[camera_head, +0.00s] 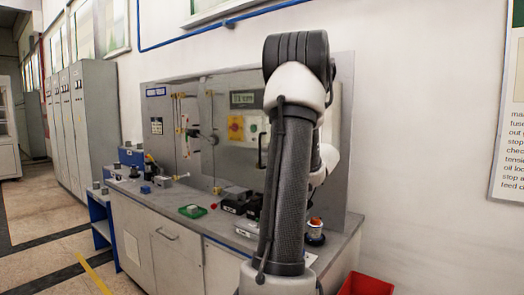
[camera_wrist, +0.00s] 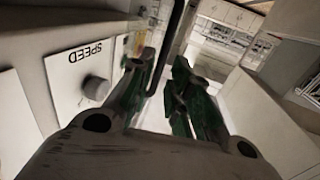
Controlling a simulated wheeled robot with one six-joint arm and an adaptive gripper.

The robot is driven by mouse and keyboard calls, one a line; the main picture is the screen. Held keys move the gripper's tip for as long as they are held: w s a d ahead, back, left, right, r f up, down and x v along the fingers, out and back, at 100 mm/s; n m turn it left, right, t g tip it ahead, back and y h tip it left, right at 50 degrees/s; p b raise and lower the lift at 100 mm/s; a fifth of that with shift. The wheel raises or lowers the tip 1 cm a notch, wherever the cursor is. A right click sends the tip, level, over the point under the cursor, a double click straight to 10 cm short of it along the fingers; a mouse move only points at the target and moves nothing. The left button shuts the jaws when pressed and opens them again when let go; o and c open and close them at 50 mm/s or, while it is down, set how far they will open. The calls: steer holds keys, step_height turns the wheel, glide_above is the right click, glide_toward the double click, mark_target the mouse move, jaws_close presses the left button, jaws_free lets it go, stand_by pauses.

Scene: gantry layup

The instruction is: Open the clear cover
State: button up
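A pane that looks like the clear cover (camera_head: 226,165) stands upright in front of the grey back panel of the bench in the head view. It is hard to make out, and my arm hides the panel's right part. In the wrist view, my gripper (camera_wrist: 162,78) is open, with its two dark fingers apart. A dark bar (camera_wrist: 169,45), perhaps a handle or edge of the cover, runs down between the fingertips; I cannot tell whether they touch it. My gripper is hidden behind my arm in the head view.
A plate marked SPEED with a grey knob (camera_wrist: 96,88) is close to the left finger. The panel carries a yellow-and-red switch (camera_head: 236,128) and a display (camera_head: 243,99). Black blocks (camera_head: 236,200) and a green tray (camera_head: 193,211) lie on the bench. A red bin (camera_head: 366,285) is at lower right.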

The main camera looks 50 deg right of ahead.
steer(key=s, duration=0.6)
steer(key=shift+a, duration=0.4)
steer(key=shift+s, duration=0.1)
